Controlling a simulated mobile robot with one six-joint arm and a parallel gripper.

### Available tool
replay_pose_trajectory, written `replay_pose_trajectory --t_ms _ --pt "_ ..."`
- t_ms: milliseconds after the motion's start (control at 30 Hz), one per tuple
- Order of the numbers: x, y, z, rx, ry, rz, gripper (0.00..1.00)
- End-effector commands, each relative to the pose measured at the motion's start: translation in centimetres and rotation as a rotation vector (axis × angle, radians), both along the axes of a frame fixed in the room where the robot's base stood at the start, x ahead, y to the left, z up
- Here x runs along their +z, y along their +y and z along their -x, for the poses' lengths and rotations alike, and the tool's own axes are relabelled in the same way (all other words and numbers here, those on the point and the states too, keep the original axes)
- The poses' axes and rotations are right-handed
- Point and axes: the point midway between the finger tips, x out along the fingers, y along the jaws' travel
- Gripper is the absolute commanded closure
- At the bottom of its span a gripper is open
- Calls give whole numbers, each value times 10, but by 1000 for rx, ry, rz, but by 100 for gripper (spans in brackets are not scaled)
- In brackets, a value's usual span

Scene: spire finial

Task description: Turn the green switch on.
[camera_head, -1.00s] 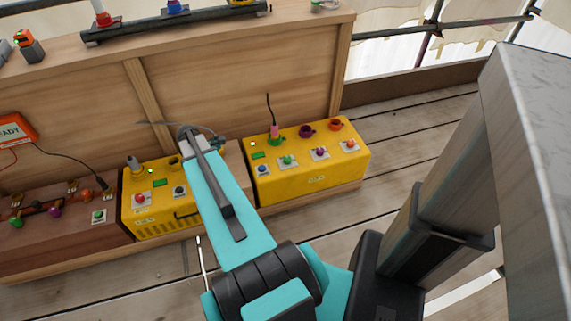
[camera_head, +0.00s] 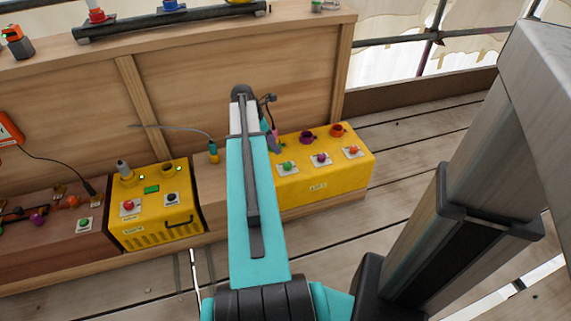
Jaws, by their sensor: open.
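A green switch knob (camera_head: 288,167) on a white plate sits on the front of the right yellow box (camera_head: 345,182), left of a purple and an orange knob. Another green knob (camera_head: 83,224) on a white plate sits on the brown box (camera_head: 60,245) at the far left. The frames do not settle which is the task's switch. My gripper (camera_head: 268,100) is open. In the picture it appears above the left end of the right yellow box, apart from both green knobs. My arm hides that end of the box, including its blue knob.
A left yellow box (camera_head: 165,222) carries a red knob (camera_head: 129,206) and a black knob (camera_head: 171,198). A plug (camera_head: 213,153) with a grey cable stands between the yellow boxes. The wooden panel (camera_head: 190,95) rises behind. Purple (camera_head: 306,137) and orange (camera_head: 337,130) sockets top the right box.

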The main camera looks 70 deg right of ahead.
Motion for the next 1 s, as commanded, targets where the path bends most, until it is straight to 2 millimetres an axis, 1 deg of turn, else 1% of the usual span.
replay_pose_trajectory --t_ms 200,367,567,1000 --pt "-2 0 0 -1 0 0 53" --pt "-10 -2 2 -1 0 0 53" --pt "-30 -7 9 -2 0 -2 53" --pt "-89 -22 27 -2 0 -2 53"
